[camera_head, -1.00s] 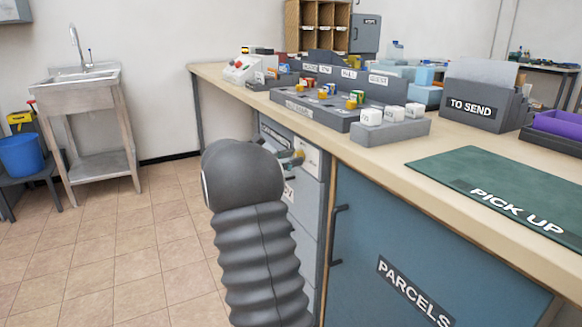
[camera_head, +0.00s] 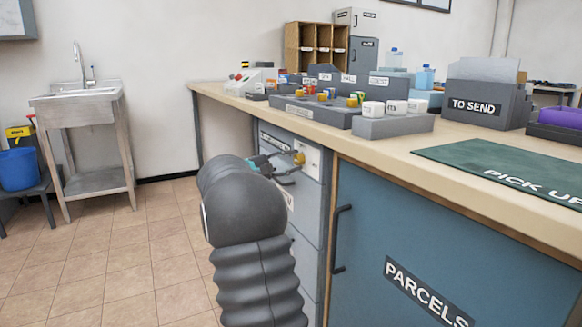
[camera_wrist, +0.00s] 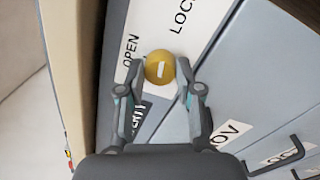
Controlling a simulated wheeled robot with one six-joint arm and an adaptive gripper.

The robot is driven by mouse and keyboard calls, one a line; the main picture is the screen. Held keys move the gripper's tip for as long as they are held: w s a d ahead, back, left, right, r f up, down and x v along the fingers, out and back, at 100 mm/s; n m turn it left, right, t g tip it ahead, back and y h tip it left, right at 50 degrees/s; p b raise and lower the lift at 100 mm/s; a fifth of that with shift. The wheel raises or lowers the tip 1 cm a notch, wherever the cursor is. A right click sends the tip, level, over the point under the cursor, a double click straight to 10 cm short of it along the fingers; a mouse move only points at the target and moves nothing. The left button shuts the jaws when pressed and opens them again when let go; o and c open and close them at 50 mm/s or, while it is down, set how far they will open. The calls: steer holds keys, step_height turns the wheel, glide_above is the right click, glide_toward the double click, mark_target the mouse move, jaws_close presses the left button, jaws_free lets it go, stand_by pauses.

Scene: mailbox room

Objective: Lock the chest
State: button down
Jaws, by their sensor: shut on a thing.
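The grey chest of drawers (camera_head: 308,215) stands under the counter, its drawers flush in the head view. A round yellow lock knob (camera_wrist: 159,67) with a white mark sits on a white plate near the chest's top. The plate (camera_wrist: 150,25) reads "OPEN" on one side and "LOC..." on the other in the wrist view. The knob's mark runs roughly up and down the picture, slightly slanted. My gripper (camera_wrist: 162,72) has its fingers on both sides of the knob, shut on it. In the head view my gripper (camera_head: 284,168) is at the knob (camera_head: 299,158), partly hidden by my arm.
A blue "PARCELS" cabinet (camera_head: 400,250) with a dark handle is right of the chest. The counter (camera_head: 390,143) above carries a grey organiser (camera_head: 330,112) and a "TO SEND" box (camera_head: 478,104). The tiled floor (camera_head: 120,265) to the left is clear up to the sink (camera_head: 80,105).

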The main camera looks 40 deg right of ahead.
steer(key=shift+s+f+m, duration=0.1)
steer(key=shift+f+m, duration=0.05)
steer(key=shift+m, duration=1.05)
steer(key=c, duration=0.8)
jaws_free()
steer(key=shift+o, duration=0.2)
steer(key=shift+a, duration=0.1)
steer(key=shift+w+a, duration=0.2)
steer(key=shift+a, duration=0.1)
steer(key=v, duration=1.1)
